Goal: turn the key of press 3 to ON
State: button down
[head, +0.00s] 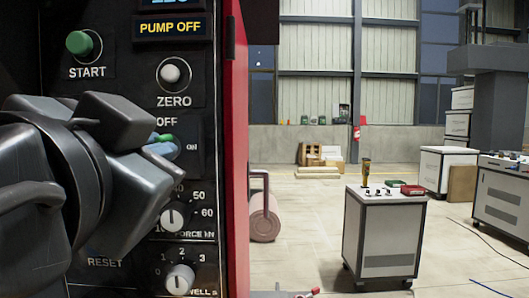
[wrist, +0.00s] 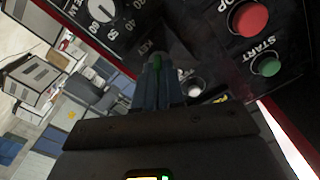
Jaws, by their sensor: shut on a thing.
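The panel of the press (head: 120,72) fills the left of the head view, and its display reads PUMP OFF (head: 170,28). The key (head: 163,137) shows as a small green piece at the key switch, below the OFF mark and left of the ON mark. My gripper (head: 166,149) is shut on it with blue-grey fingertips. The fingers hide the switch face, so I cannot tell the key's exact angle. No press number is readable.
The FORCE dial (head: 173,218) and DWELL dial (head: 180,279) sit close below. A red STOP button (wrist: 249,18) shows in the wrist view. A cart (head: 382,238) stands on open floor right.

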jog(key=shift+m+b, duration=1.8)
jog(key=shift+b, duration=0.05)
